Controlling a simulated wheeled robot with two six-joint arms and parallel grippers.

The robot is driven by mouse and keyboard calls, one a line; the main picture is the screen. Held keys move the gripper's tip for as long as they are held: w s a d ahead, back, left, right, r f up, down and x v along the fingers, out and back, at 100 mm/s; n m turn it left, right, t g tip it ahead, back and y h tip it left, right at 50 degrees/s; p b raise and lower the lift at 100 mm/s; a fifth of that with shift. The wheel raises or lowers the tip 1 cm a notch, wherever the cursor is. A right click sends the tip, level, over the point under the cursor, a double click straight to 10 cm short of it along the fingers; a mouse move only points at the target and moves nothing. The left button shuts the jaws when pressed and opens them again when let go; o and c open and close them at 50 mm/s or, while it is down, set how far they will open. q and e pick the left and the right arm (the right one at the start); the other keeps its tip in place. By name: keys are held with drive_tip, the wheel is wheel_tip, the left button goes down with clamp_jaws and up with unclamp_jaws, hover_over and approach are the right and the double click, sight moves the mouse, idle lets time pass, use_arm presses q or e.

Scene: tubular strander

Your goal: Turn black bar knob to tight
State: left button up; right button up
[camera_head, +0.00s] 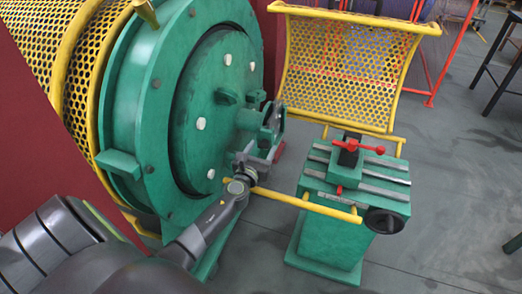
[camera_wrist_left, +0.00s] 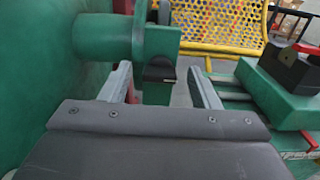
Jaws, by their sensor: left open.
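A black bar knob (camera_wrist_left: 160,73) shows in the left wrist view under the end of a green cylindrical housing (camera_wrist_left: 157,42). My left gripper (camera_wrist_left: 168,78) is open, with one finger on each side of the knob and a gap visible to the right finger. Whether the left finger touches the housing or knob is unclear. In the head view my left gripper (camera_head: 272,147) is beside the green bracket (camera_head: 262,120) on the big round plate; the knob is hard to make out there. My right gripper is not in view.
A green stand (camera_head: 335,230) with a red-handled clamp (camera_head: 350,148) and a black handwheel (camera_head: 384,221) stands right of the gripper. A yellow perforated guard (camera_head: 345,70) rises behind it.

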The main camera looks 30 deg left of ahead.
use_arm(q)
drive_tip(key=c, duration=1)
